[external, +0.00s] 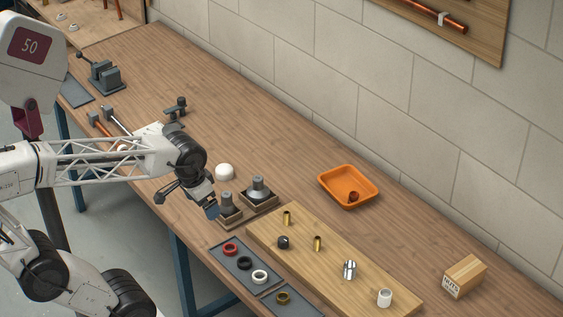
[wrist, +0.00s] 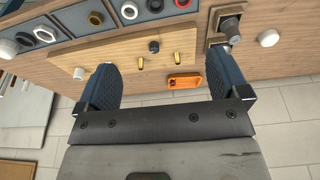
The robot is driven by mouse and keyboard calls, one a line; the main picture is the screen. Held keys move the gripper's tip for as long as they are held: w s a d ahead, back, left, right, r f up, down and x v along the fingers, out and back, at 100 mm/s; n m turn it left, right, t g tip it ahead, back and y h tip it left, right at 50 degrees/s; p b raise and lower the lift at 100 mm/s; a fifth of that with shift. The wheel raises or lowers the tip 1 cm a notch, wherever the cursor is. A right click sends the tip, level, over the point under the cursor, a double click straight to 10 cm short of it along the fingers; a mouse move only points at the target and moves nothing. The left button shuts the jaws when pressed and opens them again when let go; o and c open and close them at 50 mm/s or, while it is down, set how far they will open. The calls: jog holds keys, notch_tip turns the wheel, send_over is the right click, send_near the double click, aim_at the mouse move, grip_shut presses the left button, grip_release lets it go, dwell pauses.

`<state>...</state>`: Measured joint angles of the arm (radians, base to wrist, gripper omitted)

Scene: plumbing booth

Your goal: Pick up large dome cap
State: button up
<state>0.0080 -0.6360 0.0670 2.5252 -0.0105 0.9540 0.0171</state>
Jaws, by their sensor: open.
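The large dome cap (external: 224,172) is a smooth white dome. It rests on the wooden bench behind the grey fittings in the external view. A white rounded object at the right of the wrist view (wrist: 268,38) looks like the same cap. My gripper (external: 189,203) is open and empty near the front edge of the bench, in front of the cap and apart from it. In the wrist view, my gripper's two blue fingers (wrist: 160,68) are wide apart with nothing held between them; the cap lies outside them, beyond the right finger.
Two grey fittings on square stands (external: 258,190) stand close to the cap and my gripper. A wooden board (external: 330,262) holds brass, black, chrome and white parts. Dark trays (external: 236,262) hold rings. An orange bin (external: 348,185) and a cardboard box (external: 464,276) stand farther right.

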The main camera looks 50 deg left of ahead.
jog(key=w+v, duration=0.1)
jog(key=v, duration=0.3)
jog(key=w+a+r+n+t+h, duration=0.1)
jog(key=w+n+t+h, duration=0.1)
jog(key=w+n, duration=0.4)
jog(key=w+a+r+n+t+h, duration=0.1)
jog(key=w+a+n+t+h, duration=0.1)
jog(key=w+n, duration=0.4)
jog(key=n+t+y, duration=0.7)
jog(key=n, duration=2)
send_over(218, 171)
jog(key=s+d, duration=0.1)
jog(key=s, duration=0.4)
jog(key=f, duration=0.1)
jog(key=shift+g, duration=0.3)
jog(key=f, duration=2.8)
jog(key=shift+s+d+f, duration=0.2)
jog(key=shift+d+f, duration=0.05)
jog(key=shift+w, duration=0.15)
jog(key=shift+x, duration=1.2)
